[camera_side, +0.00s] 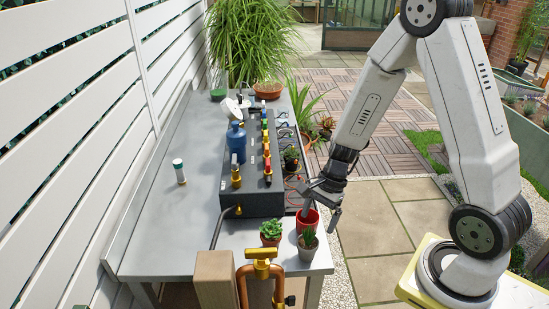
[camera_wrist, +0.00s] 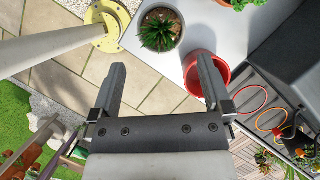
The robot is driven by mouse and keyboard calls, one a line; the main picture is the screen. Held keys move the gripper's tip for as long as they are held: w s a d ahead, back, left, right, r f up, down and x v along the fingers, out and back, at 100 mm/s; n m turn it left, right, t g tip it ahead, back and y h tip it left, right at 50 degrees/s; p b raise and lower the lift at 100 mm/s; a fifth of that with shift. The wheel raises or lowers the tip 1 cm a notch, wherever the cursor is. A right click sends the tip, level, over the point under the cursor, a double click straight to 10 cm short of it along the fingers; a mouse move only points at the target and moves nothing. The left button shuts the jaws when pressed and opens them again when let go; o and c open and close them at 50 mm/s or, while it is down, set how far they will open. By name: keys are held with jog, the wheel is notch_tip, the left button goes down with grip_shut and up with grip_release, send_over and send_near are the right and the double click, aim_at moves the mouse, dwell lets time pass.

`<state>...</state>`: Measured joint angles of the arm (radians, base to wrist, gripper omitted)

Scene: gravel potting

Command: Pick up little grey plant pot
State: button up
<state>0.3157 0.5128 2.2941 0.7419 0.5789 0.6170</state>
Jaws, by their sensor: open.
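The little grey plant pot (camera_side: 308,254) stands upright near the front right corner of the grey table and holds a small green spiky plant (camera_wrist: 158,34). My gripper (camera_side: 321,211) is open and empty, above and slightly beyond the pot in the side view. In the wrist view the grey pot lies ahead of the two fingers (camera_wrist: 161,62), roughly between their lines and apart from them.
An empty red pot (camera_side: 301,223) stands close beside the grey pot, near one finger. A terracotta pot (camera_side: 271,241) with a succulent stands to the left. A dark box (camera_side: 240,204) with tools sits behind. Brass pipework (camera_side: 262,270) rises in front.

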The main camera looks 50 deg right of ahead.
aim_at(309, 237)
jog(key=shift+x, duration=1.2)
jog(key=shift+f, duration=0.1)
jog(key=shift+a+x, duration=0.2)
jog(key=shift+x, duration=2.3)
jog(key=shift+w, duration=0.1)
jog(key=c, duration=1.1)
jog(key=shift+r, duration=0.2)
jog(key=shift+r, duration=4.9)
